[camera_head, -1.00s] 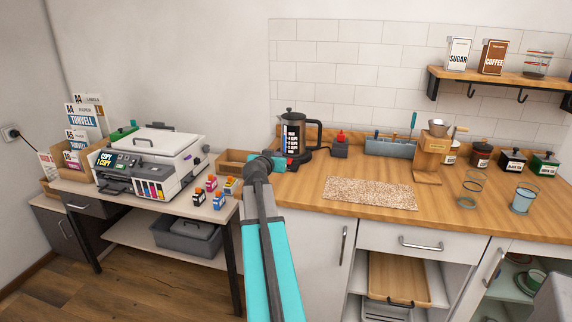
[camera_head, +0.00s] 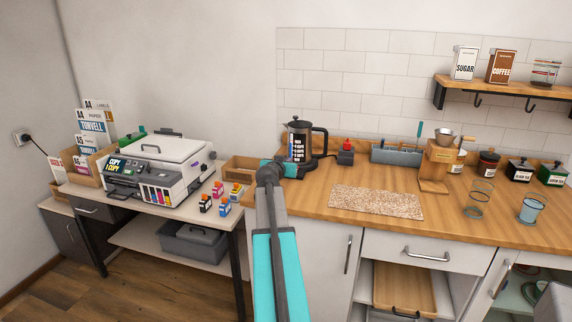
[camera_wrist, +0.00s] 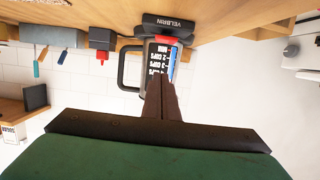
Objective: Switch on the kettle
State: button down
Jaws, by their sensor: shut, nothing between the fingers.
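The kettle (camera_head: 300,145) is dark with a clear, marked window and a black handle on its right. It stands upright on its black base at the back left of the wooden counter. In the wrist view, which is upside down, the kettle (camera_wrist: 159,62) shows its window, its base (camera_wrist: 168,24) and a red part (camera_wrist: 167,40) where body and base meet. My gripper (camera_wrist: 161,84) is shut and empty, its fingertips pointing at the kettle's front and overlapping the window in view. I cannot tell whether they touch. In the head view my arm hides part of the base.
A small dark box with a red top (camera_head: 346,153) stands right of the kettle. A wooden tray (camera_head: 240,169) lies to its left, and a speckled mat (camera_head: 376,202) lies in front. A printer (camera_head: 165,167) stands on the side table.

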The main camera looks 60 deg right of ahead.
jog(key=shift+w+d+f+p, duration=0.25)
jog(key=shift+d+f, duration=0.6)
jog(key=shift+f, duration=0.05)
jog(key=shift+w+d+f+p, duration=0.3)
jog(key=shift+d+f, duration=0.55)
jog(key=shift+f, duration=0.05)
jog(key=shift+w+d+f+p, duration=0.25)
jog(key=shift+d+f, duration=0.6)
jog(key=shift+f, duration=0.05)
jog(key=shift+f, duration=0.15)
jog(key=shift+f+b, duration=0.5)
jog(key=shift+b, duration=0.65)
jog(key=shift+r, duration=0.25)
jog(key=shift+a, duration=0.1)
